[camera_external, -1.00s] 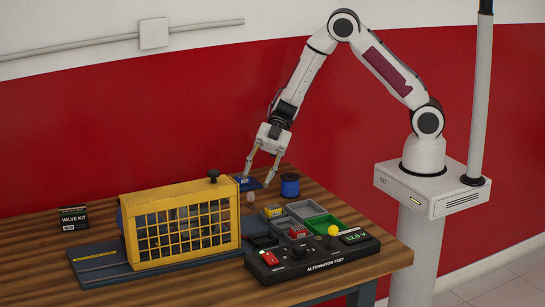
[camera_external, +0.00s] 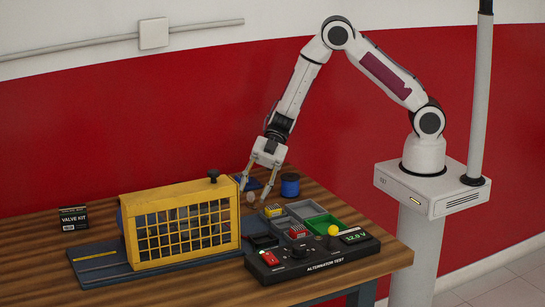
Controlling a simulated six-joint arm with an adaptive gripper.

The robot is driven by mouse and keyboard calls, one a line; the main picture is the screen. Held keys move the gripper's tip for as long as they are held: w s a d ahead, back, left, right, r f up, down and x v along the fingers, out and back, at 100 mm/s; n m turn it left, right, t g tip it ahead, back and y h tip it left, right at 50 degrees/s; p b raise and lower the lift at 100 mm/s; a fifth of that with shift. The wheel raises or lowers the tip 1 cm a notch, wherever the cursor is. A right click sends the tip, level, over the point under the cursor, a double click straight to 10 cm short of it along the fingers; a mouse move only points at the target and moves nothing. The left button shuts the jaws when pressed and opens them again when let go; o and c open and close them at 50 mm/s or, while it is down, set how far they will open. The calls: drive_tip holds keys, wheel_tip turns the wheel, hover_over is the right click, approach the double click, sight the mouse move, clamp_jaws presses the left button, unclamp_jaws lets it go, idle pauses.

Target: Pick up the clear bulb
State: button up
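A small, pale, see-through round thing, which looks like the clear bulb (camera_external: 251,197), is on the wooden table between the yellow cage and the trays. My gripper (camera_external: 253,192) points down over it with its two fingers spread apart. One fingertip is left of the bulb and the other is right of it, at about the bulb's height in the picture. I cannot tell whether either finger touches it.
The yellow cage (camera_external: 182,228) stands close on the left. A blue spool (camera_external: 290,185) is behind and right. A valve kit box (camera_external: 73,217) is far left.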

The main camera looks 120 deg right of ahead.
drive_tip(key=shift+w+a+f, duration=0.2)
drive_tip(key=shift+w+a, duration=0.1)
drive_tip(key=shift+c, duration=0.3)
drive_tip(key=c, duration=0.9)
drive_tip(key=shift+o, duration=0.2)
drive_tip(key=shift+r, duration=0.1)
wheel_tip(320, 180, up, 10)
idle(0.7)
